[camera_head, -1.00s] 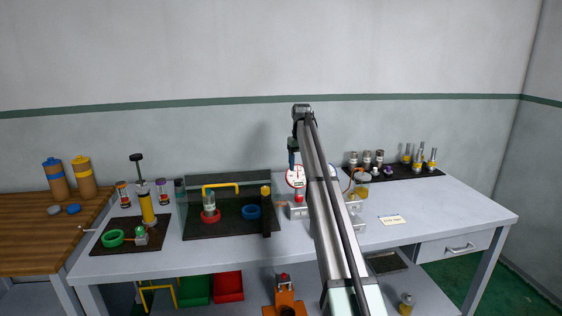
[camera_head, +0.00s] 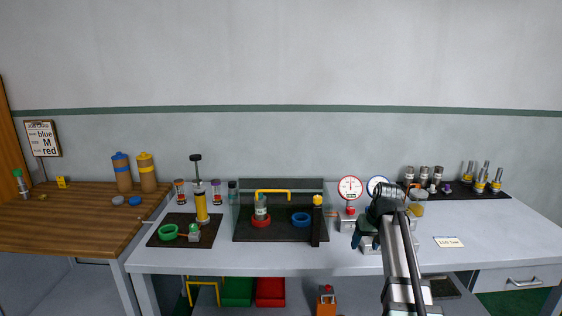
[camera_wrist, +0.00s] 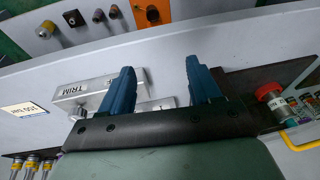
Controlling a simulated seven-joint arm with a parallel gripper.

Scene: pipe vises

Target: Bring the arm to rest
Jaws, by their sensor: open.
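My gripper (camera_head: 359,236) hangs low over the right half of the grey bench in the head view, in front of the two round gauges. In the wrist view its two blue fingers (camera_wrist: 157,72) are spread apart with nothing between them. A grey metal block marked TRIM (camera_wrist: 85,92) lies beside and partly behind the left finger. I cannot tell the height of the fingertips above the bench.
A red-rimmed gauge (camera_head: 350,188) and a blue-rimmed gauge (camera_head: 377,186) stand behind the gripper. A dark tray (camera_head: 245,226) with red and blue rings is to the left. A label card (camera_head: 448,242) lies right.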

